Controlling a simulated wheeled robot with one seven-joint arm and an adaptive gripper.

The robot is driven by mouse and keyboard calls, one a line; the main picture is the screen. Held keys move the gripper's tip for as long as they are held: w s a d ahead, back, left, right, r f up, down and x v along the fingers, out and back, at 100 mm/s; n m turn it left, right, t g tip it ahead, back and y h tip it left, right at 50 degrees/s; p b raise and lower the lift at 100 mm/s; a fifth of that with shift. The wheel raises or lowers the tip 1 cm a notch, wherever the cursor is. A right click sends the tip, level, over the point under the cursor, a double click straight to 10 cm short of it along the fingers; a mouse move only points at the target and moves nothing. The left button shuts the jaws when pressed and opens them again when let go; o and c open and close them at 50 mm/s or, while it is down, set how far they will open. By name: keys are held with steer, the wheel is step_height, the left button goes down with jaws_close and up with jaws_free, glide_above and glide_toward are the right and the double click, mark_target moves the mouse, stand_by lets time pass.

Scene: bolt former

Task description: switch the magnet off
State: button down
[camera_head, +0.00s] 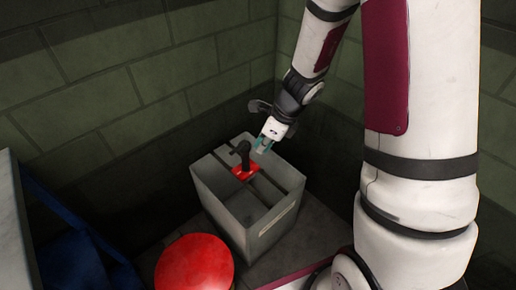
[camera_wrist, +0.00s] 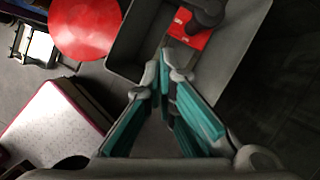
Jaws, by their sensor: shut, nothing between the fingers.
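A grey box (camera_head: 265,240) with an open top stands against the block wall in the head view. A dark bar crosses its top and carries a red plate (camera_head: 246,172) with an upright black lever (camera_head: 243,152). My gripper (camera_head: 261,147) is above the box, just right of the lever's top; whether they touch is unclear. In the wrist view, my gripper (camera_wrist: 168,62) is shut and empty, its teal fingers converging below the red plate (camera_wrist: 190,32). The black lever (camera_wrist: 208,10) is cut off at the top edge there. No magnet can be identified.
A round red object (camera_head: 195,264) is in front of the box, at its lower left; it also shows in the wrist view (camera_wrist: 85,25). A blue and grey structure (camera_head: 70,245) stands at the left. Block walls close off the back.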

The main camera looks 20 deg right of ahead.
steer(key=shift+p+v, duration=0.3)
steer(key=shift+v, duration=0.8)
steer(key=shift+s+a, duration=0.1)
steer(key=s+a+r+n+g, duration=0.1)
steer(key=s+a+r+n, duration=0.2)
steer(key=s+r+n, duration=0.4)
steer(key=s+a+r+n, duration=0.45)
steer(key=r+n, duration=0.25)
steer(key=r, duration=0.2)
steer(key=s+d+r+n+g+h, duration=0.1)
steer(key=s+d+r+n+h, duration=0.15)
steer(key=s+n, duration=0.55)
steer(key=s+d+r+n+h, duration=0.1)
steer(key=s+d+r+n, duration=0.25)
steer(key=s, duration=0.85)
step_height(320, 180, up, 20)
steer(key=t+p, duration=0.3)
steer(key=p, duration=1.5)
steer(key=shift+w+n+p, duration=0.3)
steer(key=shift+n, duration=0.05)
